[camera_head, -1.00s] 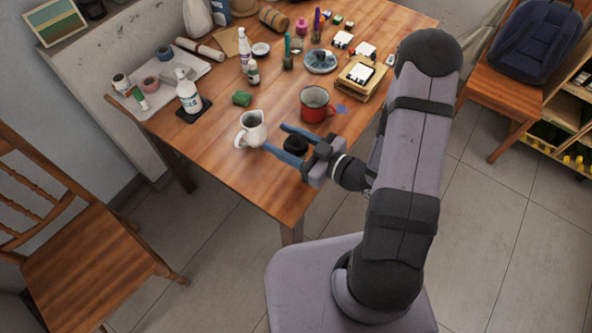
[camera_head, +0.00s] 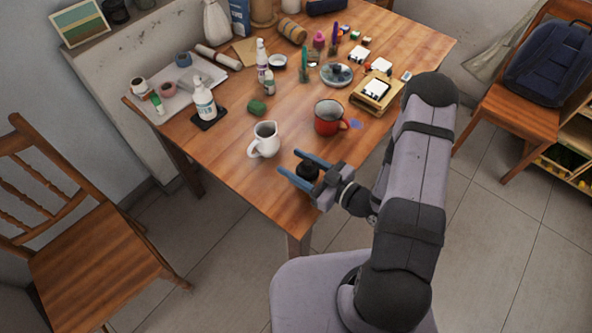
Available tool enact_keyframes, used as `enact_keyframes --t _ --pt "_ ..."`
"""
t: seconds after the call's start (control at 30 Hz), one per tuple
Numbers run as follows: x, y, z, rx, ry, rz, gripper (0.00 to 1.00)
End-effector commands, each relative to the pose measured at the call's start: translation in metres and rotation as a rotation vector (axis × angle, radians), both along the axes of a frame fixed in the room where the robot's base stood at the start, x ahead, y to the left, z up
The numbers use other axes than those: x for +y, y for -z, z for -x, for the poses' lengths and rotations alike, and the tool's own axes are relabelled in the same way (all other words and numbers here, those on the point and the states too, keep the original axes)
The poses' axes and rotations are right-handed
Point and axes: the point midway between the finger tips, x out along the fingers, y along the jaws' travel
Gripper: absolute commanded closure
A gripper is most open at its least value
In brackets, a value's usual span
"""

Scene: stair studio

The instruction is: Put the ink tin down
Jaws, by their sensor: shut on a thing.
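The ink tin (camera_head: 307,170) is a small, dark, round tin between the fingers of my gripper (camera_head: 289,162). My gripper is shut on it, with both blue-grey fingers pointing to the upper left. It is over the near corner of the wooden table (camera_head: 240,183). I cannot tell whether the tin's base touches the table, as the fingers hide its lower part. The white jug (camera_head: 265,138) stands just beyond the fingertips, apart from them. The red mug (camera_head: 329,117) stands behind the gripper.
A wooden box (camera_head: 373,104) lies at the right, near a round palette (camera_head: 336,74). Bare tabletop lies left of the gripper. The table's near edges are close to it.

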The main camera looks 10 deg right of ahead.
Motion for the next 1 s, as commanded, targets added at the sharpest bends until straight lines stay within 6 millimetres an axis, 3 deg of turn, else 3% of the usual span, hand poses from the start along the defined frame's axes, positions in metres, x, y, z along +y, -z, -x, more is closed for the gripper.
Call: enact_keyframes --t 0.4,0.9,0.93,1.0 --pt "0.000 0.033 0.000 -0.001 0.000 -0.002 0.86" --pt "0.000 0.040 0.000 -0.001 0.000 -0.001 0.86" --pt "0.000 0.041 0.000 0.001 0.000 -0.001 0.51" --pt "0.000 0.040 0.000 0.001 0.000 -0.001 0.34"
